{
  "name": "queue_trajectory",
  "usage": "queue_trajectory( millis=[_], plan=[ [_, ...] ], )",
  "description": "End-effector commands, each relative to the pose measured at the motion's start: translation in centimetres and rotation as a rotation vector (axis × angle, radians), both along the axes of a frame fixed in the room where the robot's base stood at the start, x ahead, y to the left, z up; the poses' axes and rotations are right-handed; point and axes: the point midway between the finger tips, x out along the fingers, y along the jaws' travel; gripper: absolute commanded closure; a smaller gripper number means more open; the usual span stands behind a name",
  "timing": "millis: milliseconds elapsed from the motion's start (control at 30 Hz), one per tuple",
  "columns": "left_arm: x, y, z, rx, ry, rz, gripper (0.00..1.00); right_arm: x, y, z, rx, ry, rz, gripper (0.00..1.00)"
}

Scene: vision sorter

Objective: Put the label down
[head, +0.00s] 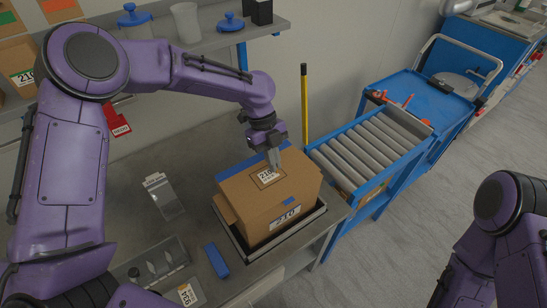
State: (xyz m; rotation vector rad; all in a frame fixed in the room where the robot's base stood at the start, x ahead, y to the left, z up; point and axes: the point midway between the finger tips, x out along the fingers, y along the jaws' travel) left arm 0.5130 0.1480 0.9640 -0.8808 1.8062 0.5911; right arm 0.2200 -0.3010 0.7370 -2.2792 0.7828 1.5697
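A white label (266,176) marked 210 shows on the top of a closed cardboard box (240,195). I cannot tell whether it lies flat on the box or is still touched by the fingers. My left gripper (274,166) points down right at the label's upper edge. Its fingers look close together, and the gap between them is too small to make out. Another white label (286,218) marked 210 is on the box's front side. My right arm is at the lower right, and its gripper is out of view.
The box sits on a dark tray (240,247) on the grey bench. A blue block (217,260) and a label (187,294) lie at the front. A roller conveyor (365,150) stands to the right, with a yellow post (304,105) behind. A grey plate-like item (164,195) lies left.

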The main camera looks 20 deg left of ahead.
Motion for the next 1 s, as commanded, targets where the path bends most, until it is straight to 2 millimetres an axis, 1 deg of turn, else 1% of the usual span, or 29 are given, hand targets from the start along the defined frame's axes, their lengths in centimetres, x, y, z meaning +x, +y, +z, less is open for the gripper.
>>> queue_trajectory(
  millis=[167,200,233,267,500,600,667,733,900,1000],
  plan=[
    [0.0,0.0,-0.3,-0.001,0.001,0.000,1.00,0.0,0.0,-0.2,0.000,0.000,0.000,0.40],
    [0.0,0.0,-0.2,-0.001,0.001,0.000,0.87,0.0,0.0,-0.1,0.000,0.000,0.000,0.40],
    [0.0,0.0,-0.2,-0.001,0.001,0.000,0.78,0.0,0.0,-0.1,0.000,0.000,0.000,0.40],
    [0.0,0.0,-0.2,-0.001,0.001,0.000,0.72,0.0,0.0,-0.1,0.000,0.000,0.000,0.40],
    [0.0,0.0,-0.1,-0.001,0.000,0.001,0.72,0.0,0.0,-0.1,0.000,0.000,0.000,0.40],
    [0.1,0.1,0.3,-0.001,-0.001,0.002,0.72,0.0,0.0,-0.2,0.000,0.000,0.000,0.40],
    [0.3,0.3,1.0,-0.003,-0.003,0.003,0.72,0.0,0.0,-0.5,0.000,0.000,0.000,0.40],
    [0.7,0.7,2.3,-0.003,-0.006,0.003,0.72,0.0,0.0,-0.9,0.000,0.000,0.000,0.40],
    [1.8,2.1,6.5,-0.003,-0.005,0.002,0.72,0.0,0.0,-1.7,0.000,0.000,0.000,0.40],
    [2.3,2.8,8.7,-0.002,-0.004,0.003,0.72,0.0,0.0,-1.8,0.000,0.000,0.000,0.40]
  ],
)
